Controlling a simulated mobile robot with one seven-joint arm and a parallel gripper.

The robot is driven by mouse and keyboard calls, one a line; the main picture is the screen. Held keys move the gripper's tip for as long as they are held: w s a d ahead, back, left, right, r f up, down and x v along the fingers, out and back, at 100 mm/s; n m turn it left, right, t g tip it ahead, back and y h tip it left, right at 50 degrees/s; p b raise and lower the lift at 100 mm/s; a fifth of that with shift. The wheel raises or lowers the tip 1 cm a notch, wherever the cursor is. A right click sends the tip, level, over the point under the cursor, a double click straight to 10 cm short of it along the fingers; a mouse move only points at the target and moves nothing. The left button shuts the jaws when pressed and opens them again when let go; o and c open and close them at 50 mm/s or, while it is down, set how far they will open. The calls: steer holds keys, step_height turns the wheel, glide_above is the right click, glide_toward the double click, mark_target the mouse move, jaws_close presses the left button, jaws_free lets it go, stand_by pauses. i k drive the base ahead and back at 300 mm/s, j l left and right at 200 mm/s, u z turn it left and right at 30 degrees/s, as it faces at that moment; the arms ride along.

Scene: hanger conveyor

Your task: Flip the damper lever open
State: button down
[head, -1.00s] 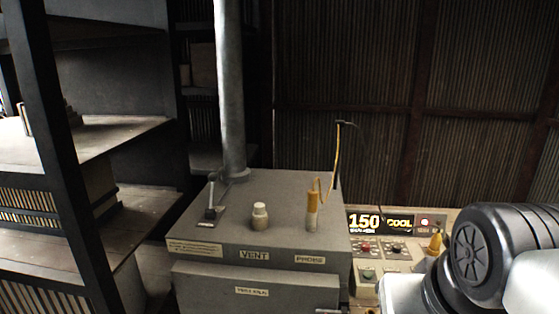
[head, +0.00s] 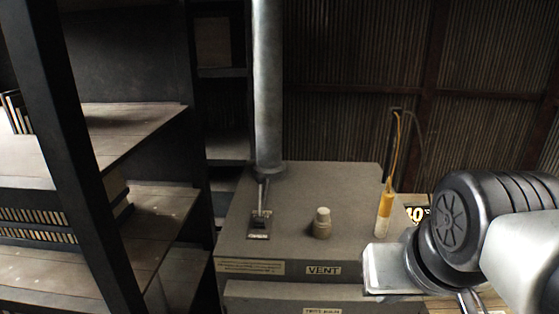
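The damper lever (head: 262,196) is a thin metal rod on a small dark base at the left of the grey box top, close to the vertical pipe. It stands nearly upright. A small label lies in front of its base, too small to read. My gripper (head: 471,302) is at the lower right, well right of the lever and apart from it. Only a small metallic part of it shows at the bottom edge, below my arm links, so its opening is hidden.
The grey box (head: 345,195) carries a pale knob (head: 321,223) behind the VENT label and a yellow-handled probe (head: 384,212) with a cable. A pipe (head: 268,90) rises behind the lever. Shelves (head: 130,130) stand left. My arm covers most of the display (head: 416,214).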

mark_target(260, 221)
steer(key=i+j, duration=0.15)
steer(key=j, duration=0.2)
steer(key=i+j, duration=0.1)
steer(key=j, duration=0.3)
steer(key=i+j, duration=0.15)
steer(key=j, duration=0.2)
